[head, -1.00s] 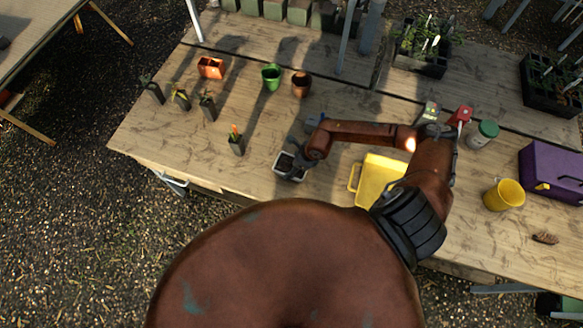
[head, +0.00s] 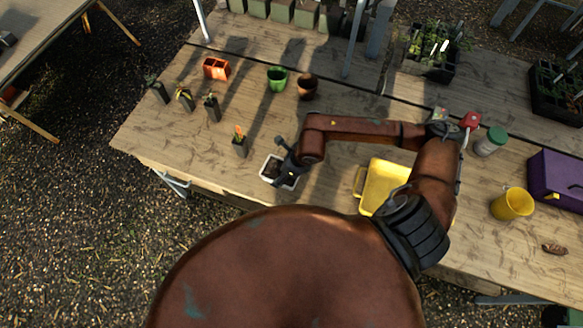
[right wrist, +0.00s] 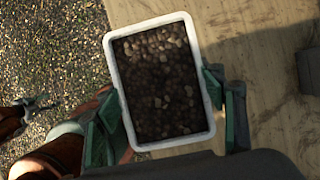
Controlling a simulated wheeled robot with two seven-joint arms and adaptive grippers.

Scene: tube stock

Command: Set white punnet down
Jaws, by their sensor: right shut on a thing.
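The white punnet (head: 264,170) is a small rectangular tray filled with dark, pebbly soil. In the head view it is near the front edge of the wooden table (head: 215,120). My right gripper (head: 284,170) is shut on it. In the right wrist view the punnet's white rim (right wrist: 118,92) sits between the green fingers of the right gripper (right wrist: 165,120), one at each side. The punnet looks roughly level; I cannot tell whether its base touches the table. A dark claw, apparently my left gripper (right wrist: 38,104), shows at the left of the wrist view; its opening is unclear.
A potted seedling (head: 239,146) stands just left of the punnet, with several more beyond. Orange (head: 215,69), green (head: 277,79) and brown (head: 307,88) pots stand behind. A yellow tray (head: 384,185) lies to the right, near a yellow mug (head: 512,204). Bare wood lies left of the punnet.

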